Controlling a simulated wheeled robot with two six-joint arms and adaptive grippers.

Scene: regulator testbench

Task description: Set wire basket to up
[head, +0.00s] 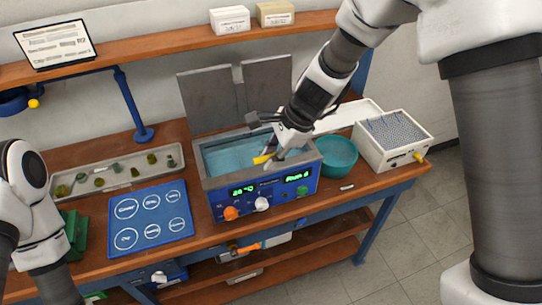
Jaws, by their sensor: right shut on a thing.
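The water bath (263,197) is an open-topped tank with a blue front panel, lit green displays and knobs, on the wooden bench. Blue water (228,158) shows inside it. My right gripper (270,150) reaches down over the right part of the tank and is shut on a yellow handle (262,159), which I take to be the wire basket's. The gripper and tank rim hide most of what is around the handle; the basket's wire body cannot be made out, nor its height. My left arm is at the left edge, its gripper out of the picture.
Grey lid panels (208,99) stand upright behind the tank. A teal bowl (338,155) and a white box with a bead-like top (394,138) are at right. A blue mat with circles (150,219) and a metal tray (117,173) are at left. A shelf (160,52) runs above.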

